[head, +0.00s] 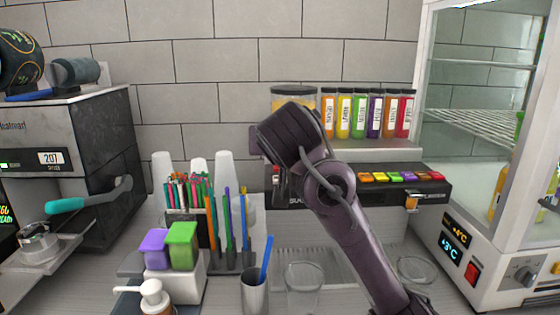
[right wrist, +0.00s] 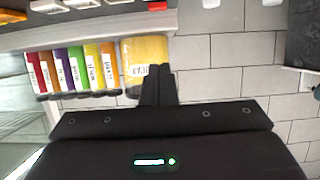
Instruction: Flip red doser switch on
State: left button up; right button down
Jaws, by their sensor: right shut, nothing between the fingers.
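The black doser (head: 330,200) stands below the tube shelf, with a row of small coloured switches along its right part. A red switch (head: 436,176) is at the row's right end; I cannot tell whether it is on or off. My right arm rises from the bottom right and crosses in front of the doser's left part. My right gripper's fingers (right wrist: 157,85) are shut and empty, pointing toward the yellow jar (right wrist: 146,62) and wall in the right wrist view. In the head view the fingertips are hidden behind the arm. My left gripper is not in view.
Several labelled tubes (head: 368,115) stand on the shelf above the doser. A glass-door fridge (head: 470,240) is at the right and a coffee machine (head: 70,140) at the left. Straws, a cup (head: 255,292) and clear glasses (head: 304,285) stand in front.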

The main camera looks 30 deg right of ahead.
jog(key=p+x, duration=0.2)
jog(key=x, duration=0.5)
jog(key=shift+w+d, duration=0.15)
jog(key=shift+d, duration=0.05)
notch_tip(320, 180, down, 3)
jog(key=shift+f+p, duration=0.2)
jog(key=shift+p, duration=0.3)
jog(key=shift+f, duration=0.4)
jog(key=shift+a, duration=0.1)
jog(key=shift+f, duration=0.1)
